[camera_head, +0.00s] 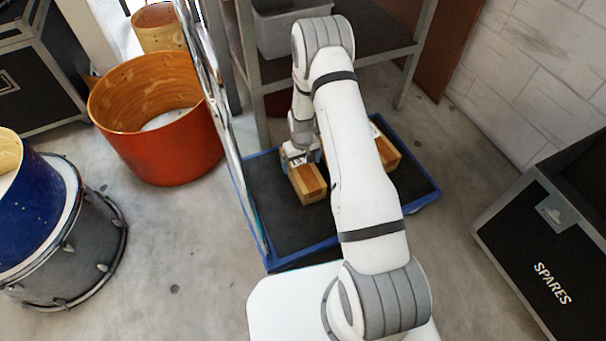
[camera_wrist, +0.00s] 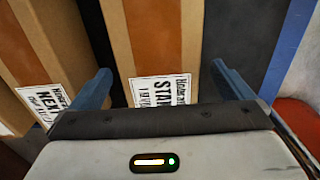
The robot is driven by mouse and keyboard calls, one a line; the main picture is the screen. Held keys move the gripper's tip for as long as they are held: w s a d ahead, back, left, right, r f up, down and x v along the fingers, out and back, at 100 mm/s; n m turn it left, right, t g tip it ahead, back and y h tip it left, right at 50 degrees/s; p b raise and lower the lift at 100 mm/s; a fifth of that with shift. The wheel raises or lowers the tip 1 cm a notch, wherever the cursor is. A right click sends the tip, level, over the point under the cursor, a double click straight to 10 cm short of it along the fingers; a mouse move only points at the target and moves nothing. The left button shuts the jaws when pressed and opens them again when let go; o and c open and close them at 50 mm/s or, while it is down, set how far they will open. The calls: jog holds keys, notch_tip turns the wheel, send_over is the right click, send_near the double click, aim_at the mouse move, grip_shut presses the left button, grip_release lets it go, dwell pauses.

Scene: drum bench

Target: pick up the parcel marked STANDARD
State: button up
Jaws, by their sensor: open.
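The parcel whose label begins STA (camera_wrist: 160,45) is a brown carton with an orange-brown stripe. In the wrist view it lies between the two blue fingers of my open gripper (camera_wrist: 162,72), and its white label is partly cut off by the gripper body. In the head view this parcel (camera_head: 309,184) sits on the dark bed of a blue-edged platform, with my gripper (camera_head: 300,156) at its far end. A second carton, labelled NEX (camera_wrist: 30,60), lies to the left in the wrist view. In the head view that carton (camera_head: 388,154) is partly hidden by my arm.
The blue-edged platform (camera_head: 262,214) has bare room left of the parcels. A shelf rack (camera_head: 375,45) with a grey bin (camera_head: 285,30) stands behind. An orange drum (camera_head: 165,140) stands left, and a black SPARES case (camera_head: 545,250) stands right.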

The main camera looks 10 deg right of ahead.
notch_tip(320, 180, down, 5)
jog(key=b, duration=0.2)
jog(key=shift+b, duration=0.3)
jog(key=shift+r, duration=0.1)
jog(key=c, duration=1.5)
